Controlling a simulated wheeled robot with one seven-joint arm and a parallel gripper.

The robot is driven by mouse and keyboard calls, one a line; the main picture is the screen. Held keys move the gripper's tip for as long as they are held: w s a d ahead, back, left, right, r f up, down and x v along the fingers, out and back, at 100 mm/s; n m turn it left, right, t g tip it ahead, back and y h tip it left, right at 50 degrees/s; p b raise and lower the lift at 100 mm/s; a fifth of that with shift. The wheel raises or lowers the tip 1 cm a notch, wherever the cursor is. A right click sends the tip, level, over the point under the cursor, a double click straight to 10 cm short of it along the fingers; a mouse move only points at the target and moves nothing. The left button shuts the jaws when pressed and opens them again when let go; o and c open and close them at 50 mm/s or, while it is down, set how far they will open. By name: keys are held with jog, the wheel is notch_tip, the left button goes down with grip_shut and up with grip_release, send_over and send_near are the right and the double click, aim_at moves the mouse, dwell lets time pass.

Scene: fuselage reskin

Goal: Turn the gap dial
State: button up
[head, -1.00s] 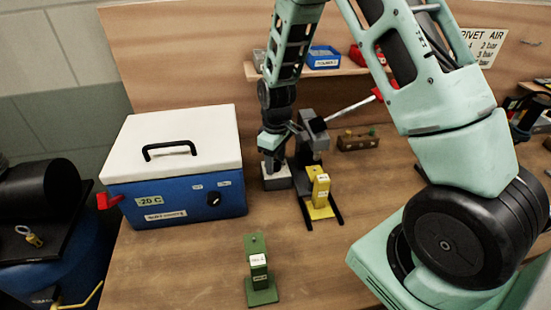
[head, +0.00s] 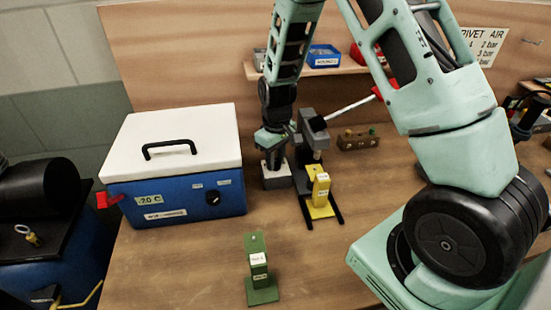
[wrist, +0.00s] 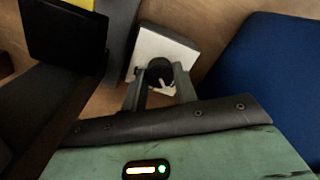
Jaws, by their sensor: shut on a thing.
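The gap dial (wrist: 158,70) is a round black knob with a pale mark, on top of a pale square block (wrist: 183,48) in the wrist view. The same block (head: 277,180) stands on the bench in the head view, where my gripper hides the knob. My gripper (wrist: 160,88) points down over the block. Its two fingers are shut on the knob, one on each side. In the head view my gripper (head: 274,162) sits right on top of the block.
A grey press with a yellow piece (head: 320,195) stands close right of the block. A blue cool box (head: 180,195) with a white lid is to the left. A green stand (head: 260,275) is in front. The bench between them is clear.

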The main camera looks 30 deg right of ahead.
aim_at(277, 161)
jog(key=m, duration=0.4)
jog(key=shift+m, duration=0.3)
jog(key=shift+m+p, duration=0.35)
jog(key=shift+m, duration=1.65)
jog(key=o, duration=1)
jog(key=shift+c, duration=0.2)
jog(key=shift+r, duration=0.1)
notch_tip(277, 161, up, 17)
jog(key=b, duration=0.2)
jog(key=shift+d+r, duration=0.15)
jog(key=shift+d, duration=0.05)
jog(key=shift+s, duration=0.1)
